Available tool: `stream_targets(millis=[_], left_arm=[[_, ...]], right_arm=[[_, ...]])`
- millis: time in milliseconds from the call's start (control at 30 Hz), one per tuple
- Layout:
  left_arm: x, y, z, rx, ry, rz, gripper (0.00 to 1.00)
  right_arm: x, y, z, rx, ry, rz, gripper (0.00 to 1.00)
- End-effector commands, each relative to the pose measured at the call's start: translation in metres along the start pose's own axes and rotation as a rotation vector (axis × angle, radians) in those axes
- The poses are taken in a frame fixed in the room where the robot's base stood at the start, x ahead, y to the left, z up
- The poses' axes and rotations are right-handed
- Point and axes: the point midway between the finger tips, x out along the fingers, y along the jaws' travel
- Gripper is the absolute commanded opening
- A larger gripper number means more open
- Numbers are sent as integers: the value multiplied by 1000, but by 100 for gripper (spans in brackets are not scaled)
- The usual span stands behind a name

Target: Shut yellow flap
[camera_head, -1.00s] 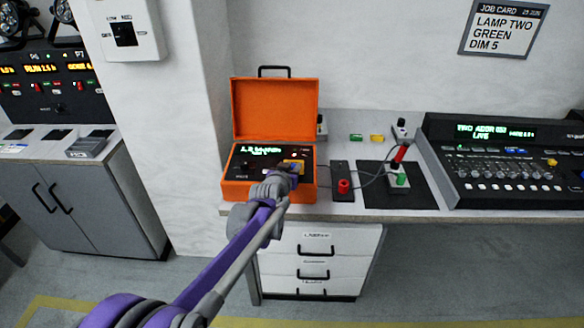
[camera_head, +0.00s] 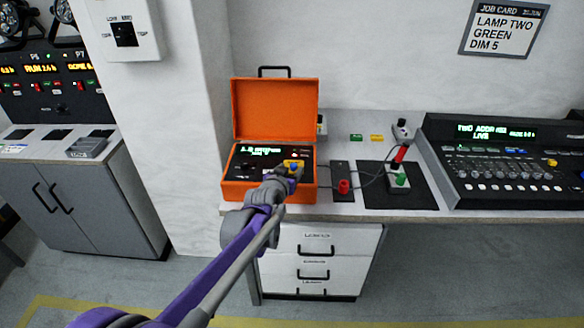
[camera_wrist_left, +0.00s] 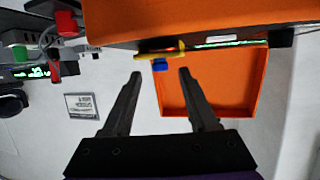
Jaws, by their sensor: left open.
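The yellow flap (camera_head: 288,163) is on the panel of an open orange case, at the panel's right side. In the left wrist view the yellow flap (camera_wrist_left: 160,54) shows nearly edge-on, with a small blue part (camera_wrist_left: 160,65) beside it. My left gripper (camera_head: 292,171) is just in front of the flap and partly covers it in the head view. In the wrist view the left gripper's fingers (camera_wrist_left: 160,73) are apart, with the flap and blue part beyond the gap between their tips. Nothing is held. My right gripper is not in view.
The orange case (camera_head: 238,188) stands on a white bench with its lid up behind. Right of it are a black block with a red knob (camera_head: 344,187), cables, a dark mat (camera_head: 420,195) with a small plug box, and a lighting console (camera_head: 510,165). Drawers are below.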

Motion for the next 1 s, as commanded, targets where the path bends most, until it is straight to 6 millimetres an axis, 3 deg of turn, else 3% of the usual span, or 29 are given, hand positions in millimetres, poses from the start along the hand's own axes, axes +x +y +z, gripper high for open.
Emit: stream_targets(millis=[200,400,1000], left_arm=[[-46,0,-1,0,0,0,59],[-72,0,-1,0,0,0,59],[-81,0,0,0,-2,0,59]], right_arm=[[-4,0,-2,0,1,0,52],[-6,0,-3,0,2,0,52],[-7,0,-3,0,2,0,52]])
